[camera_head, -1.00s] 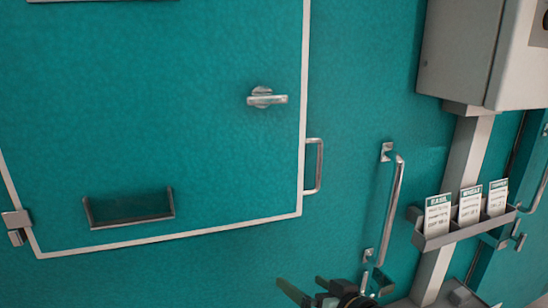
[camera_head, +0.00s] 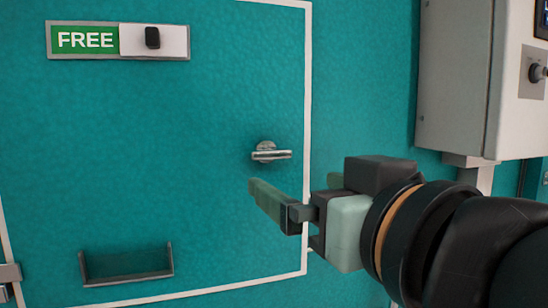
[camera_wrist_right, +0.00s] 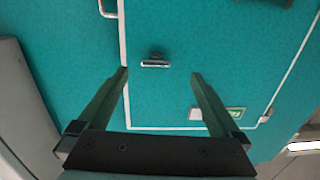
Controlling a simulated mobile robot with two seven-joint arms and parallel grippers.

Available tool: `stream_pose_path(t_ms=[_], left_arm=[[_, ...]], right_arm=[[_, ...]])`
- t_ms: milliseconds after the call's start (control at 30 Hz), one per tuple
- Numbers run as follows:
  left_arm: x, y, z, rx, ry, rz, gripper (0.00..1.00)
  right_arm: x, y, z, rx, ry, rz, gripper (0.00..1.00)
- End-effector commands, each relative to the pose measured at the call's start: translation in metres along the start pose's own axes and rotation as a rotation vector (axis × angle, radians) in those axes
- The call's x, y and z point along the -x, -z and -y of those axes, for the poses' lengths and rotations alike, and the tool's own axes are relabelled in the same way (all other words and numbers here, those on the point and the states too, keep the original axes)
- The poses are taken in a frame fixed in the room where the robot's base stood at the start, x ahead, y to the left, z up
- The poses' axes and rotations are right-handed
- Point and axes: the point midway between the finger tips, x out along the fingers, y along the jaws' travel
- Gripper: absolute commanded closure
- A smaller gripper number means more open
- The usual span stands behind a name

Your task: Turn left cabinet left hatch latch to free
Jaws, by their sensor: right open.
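The hatch latch is a small silver handle (camera_head: 272,155) on a round base, lying horizontal near the right edge of the white-outlined teal hatch (camera_head: 190,120). My right gripper (camera_head: 293,183) comes in from the right, just below the latch in the head view. It is open and empty, apart from the latch. The right wrist view shows the latch (camera_wrist_right: 155,63) ahead, between the two spread fingertips (camera_wrist_right: 160,73). A green FREE sign (camera_head: 85,40) with a white slide and black knob sits at the hatch's upper left. My left gripper is not in view.
A dark-framed holder (camera_head: 126,264) is on the hatch's lower left. A hinge (camera_head: 9,275) is at the left edge. A grey control box (camera_head: 455,80) with a knob stands to the right. The hatch face around the latch is clear.

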Motion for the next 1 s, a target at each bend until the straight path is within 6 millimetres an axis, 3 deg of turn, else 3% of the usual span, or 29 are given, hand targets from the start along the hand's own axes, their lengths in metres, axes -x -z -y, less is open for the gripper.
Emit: stream_pose_path(t_ms=[133, 300, 800, 1000], left_arm=[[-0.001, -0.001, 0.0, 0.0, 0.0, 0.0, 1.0], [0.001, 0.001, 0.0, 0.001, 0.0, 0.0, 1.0], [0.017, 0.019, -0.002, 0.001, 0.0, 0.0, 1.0], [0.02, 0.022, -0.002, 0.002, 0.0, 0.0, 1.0]], right_arm=[[0.016, 0.013, 0.0, 0.02, -0.038, -0.042, 0.0], [0.013, 0.018, -0.001, 0.02, -0.053, -0.049, 0.0], [-0.079, 0.023, -0.006, 0.021, -0.053, -0.047, 0.0], [-0.1, 0.024, -0.006, 0.021, -0.05, -0.049, 0.0]])
